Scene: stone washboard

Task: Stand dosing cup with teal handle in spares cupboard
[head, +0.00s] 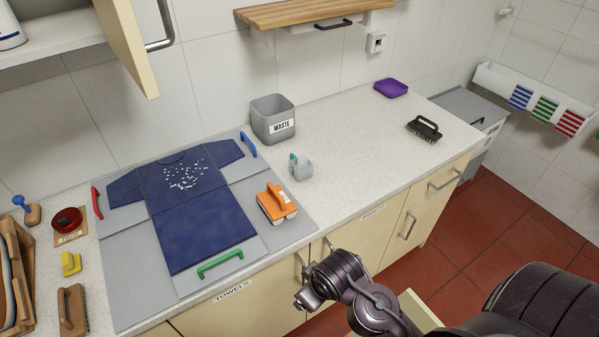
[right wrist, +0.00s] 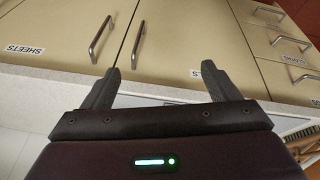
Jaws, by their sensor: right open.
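The dosing cup (head: 302,169) is a small grey cup with a teal handle. In the head view it stands on the worktop beside the grey board, right of the orange-handled brush. My right arm comes in from the lower right, in front of the lower cupboards. My right gripper (right wrist: 162,84) is open and empty in the right wrist view, facing cupboard fronts with bar handles. The cup is not in that view. An upper cupboard (head: 128,40) with its door open is at the top left; no spares label is readable on it. My left gripper is out of view.
A grey waste bin (head: 272,120) stands behind the cup. A dark blue shirt (head: 205,225) lies on the board (head: 125,285). A purple sponge-like block (head: 391,88) and a black brush (head: 424,128) sit farther right. The worktop (head: 350,135) between is clear.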

